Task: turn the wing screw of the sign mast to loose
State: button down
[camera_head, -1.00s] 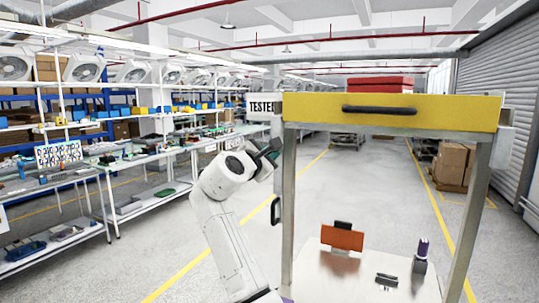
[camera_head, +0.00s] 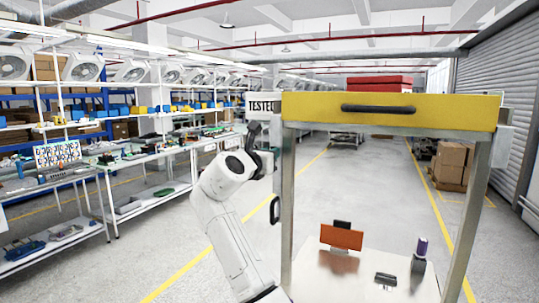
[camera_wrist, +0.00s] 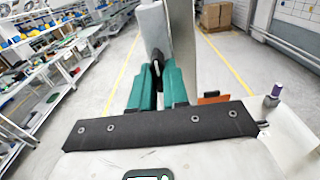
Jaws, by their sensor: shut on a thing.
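The sign mast shows in the head view as its white sign (camera_head: 262,106), lettered in black, at the left corner of a yellow-topped cart. In the wrist view my gripper (camera_wrist: 157,72) has two teal fingers closed on the black wing screw (camera_wrist: 156,56). The screw lies in front of a pale grey upright part and is partly covered by the fingers. In the head view I cannot make out the screw.
The cart has a yellow drawer front (camera_head: 450,110) with a black handle, metal posts (camera_head: 288,200) and a lower shelf (camera_head: 340,285) holding an orange plate (camera_head: 341,238) and small items. Workbenches (camera_head: 75,180) line the left. Cardboard boxes (camera_head: 455,160) stand right.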

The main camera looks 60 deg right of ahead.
jog(key=shift+f, duration=0.25)
jog(key=c, duration=1.4)
grip_release()
jog(key=shift+w, duration=0.1)
jog(key=shift+o, duration=1.4)
jog(key=shift+r, duration=0.15)
jog(key=a+b, duration=0.3)
jog(key=a, duration=0.7)
jog(key=shift+s+a, duration=0.4)
jog(key=shift+s, duration=0.05)
